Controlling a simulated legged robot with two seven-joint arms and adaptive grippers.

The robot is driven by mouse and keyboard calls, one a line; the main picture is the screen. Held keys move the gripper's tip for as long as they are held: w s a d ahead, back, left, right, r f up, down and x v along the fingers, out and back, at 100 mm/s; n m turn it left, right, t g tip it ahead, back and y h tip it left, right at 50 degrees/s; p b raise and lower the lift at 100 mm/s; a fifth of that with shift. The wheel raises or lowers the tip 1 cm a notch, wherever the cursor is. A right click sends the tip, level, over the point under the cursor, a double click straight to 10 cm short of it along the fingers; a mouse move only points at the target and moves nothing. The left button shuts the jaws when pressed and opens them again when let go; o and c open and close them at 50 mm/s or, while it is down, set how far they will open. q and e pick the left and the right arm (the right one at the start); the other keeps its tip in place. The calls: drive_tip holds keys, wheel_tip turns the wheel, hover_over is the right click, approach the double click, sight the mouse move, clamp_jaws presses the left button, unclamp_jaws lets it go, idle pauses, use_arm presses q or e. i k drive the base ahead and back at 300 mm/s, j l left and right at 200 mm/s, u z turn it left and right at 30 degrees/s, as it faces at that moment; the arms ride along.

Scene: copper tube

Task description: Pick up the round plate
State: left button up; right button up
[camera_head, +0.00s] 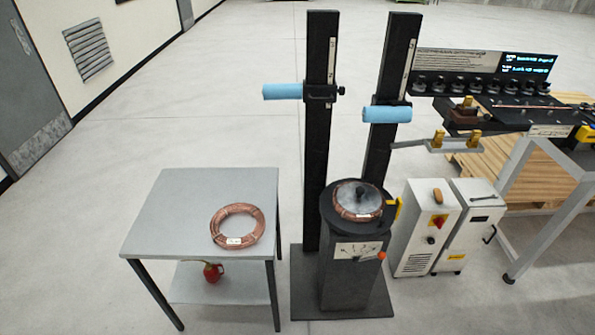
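A round grey plate (352,202) with a small dark knob lies in the middle of a copper tube coil (374,212). This coil sits on the dark round turntable (331,214) on top of a black pedestal (345,275). The coil's rim shows around the plate. A second copper tube coil (217,232) with a white label lies on the grey table (180,205) to the left, with no plate on it. Neither of my grippers is in view.
Two black posts (316,150) with blue rollers (386,114) rise behind the pedestal. White cabinets (425,230) and a machine bench (510,105) stand to the right. A red container (213,272) is on the table's lower shelf. The floor at far left is clear.

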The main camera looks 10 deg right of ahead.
sight(357, 198)
drive_tip(key=z, duration=1.2)
